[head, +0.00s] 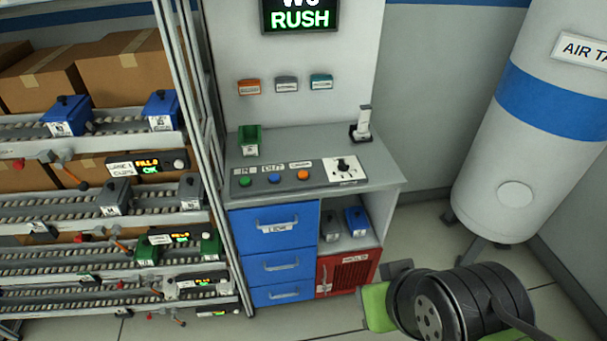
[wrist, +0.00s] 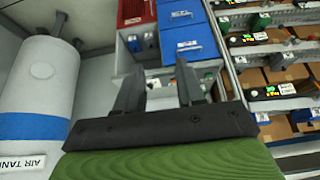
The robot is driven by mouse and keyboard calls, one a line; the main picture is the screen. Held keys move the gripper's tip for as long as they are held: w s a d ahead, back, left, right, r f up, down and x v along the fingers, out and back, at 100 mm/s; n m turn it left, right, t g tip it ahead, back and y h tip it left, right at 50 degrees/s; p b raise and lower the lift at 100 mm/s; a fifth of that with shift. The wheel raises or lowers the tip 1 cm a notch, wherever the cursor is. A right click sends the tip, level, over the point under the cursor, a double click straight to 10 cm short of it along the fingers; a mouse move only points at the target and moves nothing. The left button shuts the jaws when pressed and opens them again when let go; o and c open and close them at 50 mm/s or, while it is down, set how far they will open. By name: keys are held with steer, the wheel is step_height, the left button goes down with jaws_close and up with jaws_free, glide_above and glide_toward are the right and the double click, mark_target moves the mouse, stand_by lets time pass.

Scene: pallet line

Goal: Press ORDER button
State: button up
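A console panel with three round buttons is set in the grey bench top (head: 375,180) in the head view. The buttons are green (head: 244,181), blue (head: 274,178) and orange (head: 303,174), each with a small label above it. The labels are too blurred to tell surely which reads ORDER. A black knob (head: 343,166) is on a white plate to their right. My gripper (wrist: 160,88) shows in the wrist view with its two dark fingers apart and nothing between them. In the head view my arm is at lower right, well away from the buttons.
A green bin (head: 250,140) and a small upright device (head: 361,125) stand on the bench. Blue drawers (head: 281,265) and a red cabinet (head: 347,272) are below. A roller rack (head: 85,130) is left, a white air tank (head: 530,150) right. Floor between bench and tank is clear.

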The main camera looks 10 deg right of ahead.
jaws_close()
stand_by(1.5)
